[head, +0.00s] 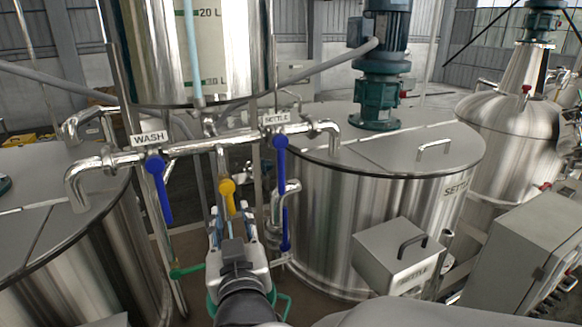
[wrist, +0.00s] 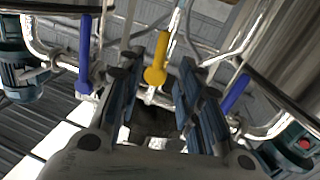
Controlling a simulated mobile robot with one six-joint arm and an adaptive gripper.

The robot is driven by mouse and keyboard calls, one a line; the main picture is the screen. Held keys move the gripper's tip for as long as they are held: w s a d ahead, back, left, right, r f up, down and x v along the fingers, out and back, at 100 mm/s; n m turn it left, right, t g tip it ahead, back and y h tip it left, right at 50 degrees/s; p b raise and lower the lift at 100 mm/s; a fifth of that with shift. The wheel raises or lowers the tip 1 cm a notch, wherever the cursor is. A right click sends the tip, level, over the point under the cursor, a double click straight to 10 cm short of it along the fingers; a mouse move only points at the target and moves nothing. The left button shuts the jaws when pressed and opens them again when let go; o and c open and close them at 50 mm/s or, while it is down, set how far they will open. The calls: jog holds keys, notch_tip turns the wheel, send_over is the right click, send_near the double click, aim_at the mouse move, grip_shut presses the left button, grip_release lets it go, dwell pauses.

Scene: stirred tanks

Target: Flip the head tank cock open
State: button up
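The head tank (head: 240,50) is a shiny vessel with 20 L and 30 L marks at top centre. A pipe runs down below it, crossing the horizontal pipe. A yellow cock handle (head: 228,190) sits on this lower pipe and points down in the head view. My gripper (head: 231,216) is just below it, its fingers pointing up. In the wrist view my gripper (wrist: 158,72) is open, and the yellow handle (wrist: 157,70) shows between the two blue-grey fingers. Neither finger visibly presses on it; its exact depth is unclear.
Blue handles hang on either side: one under the WASH label (head: 149,138), one under the SETTLE label (head: 276,118). A lower blue handle (head: 286,232) hangs by the settle tank (head: 345,215). A grey box (head: 400,258) stands right of my arm. Green handles lie near my wrist.

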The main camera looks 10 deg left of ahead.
aim_at(230, 203)
jog(key=x, duration=0.5)
jog(key=shift+c, duration=0.6)
grip_shut()
